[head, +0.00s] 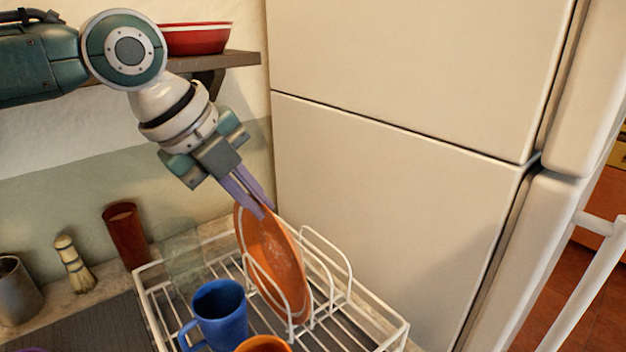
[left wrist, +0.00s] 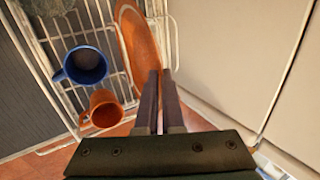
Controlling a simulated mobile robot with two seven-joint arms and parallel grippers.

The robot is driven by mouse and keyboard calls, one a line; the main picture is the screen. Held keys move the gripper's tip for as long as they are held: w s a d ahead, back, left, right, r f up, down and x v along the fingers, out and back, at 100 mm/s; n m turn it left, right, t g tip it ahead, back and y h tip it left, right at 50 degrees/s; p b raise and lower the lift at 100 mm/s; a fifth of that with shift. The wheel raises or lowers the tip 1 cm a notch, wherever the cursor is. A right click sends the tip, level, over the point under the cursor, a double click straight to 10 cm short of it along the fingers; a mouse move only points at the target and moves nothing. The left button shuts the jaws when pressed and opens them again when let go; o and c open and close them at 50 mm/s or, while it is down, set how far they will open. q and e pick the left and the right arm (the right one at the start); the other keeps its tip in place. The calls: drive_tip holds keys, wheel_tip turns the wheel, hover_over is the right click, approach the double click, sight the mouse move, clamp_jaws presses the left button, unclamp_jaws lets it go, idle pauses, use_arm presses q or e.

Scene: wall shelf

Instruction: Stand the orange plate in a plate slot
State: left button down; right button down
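The orange plate (head: 275,262) stands on edge, slightly tilted, in the white wire dish rack (head: 392,335), among the wire loops of its plate slots. My left gripper (head: 264,212) comes down from the upper left with its purple fingers close together at the plate's top rim. In the left wrist view the plate (left wrist: 138,45) runs up from between the fingertips (left wrist: 160,72), and the narrow gap fits its thin rim. The plate's bottom edge is partly hidden by wires. My right gripper is not in view.
A blue mug (head: 220,312) and an orange mug (head: 264,345) sit in the rack's front, with a clear glass (head: 183,258) at its back left. The fridge (head: 400,180) rises close on the right. A shelf (head: 235,58) with a red bowl (head: 196,39) is above.

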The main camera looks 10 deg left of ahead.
use_arm(q)
drive_tip(key=shift+f+b, duration=0.4)
drive_tip(key=shift+f, duration=0.35)
idle(0.8)
drive_tip(key=c, duration=1)
unclamp_jaws()
drive_tip(key=shift+f, duration=0.1)
drive_tip(key=shift+o, duration=0.2)
drive_tip(key=v, duration=1)
drive_tip(key=shift+b, duration=0.35)
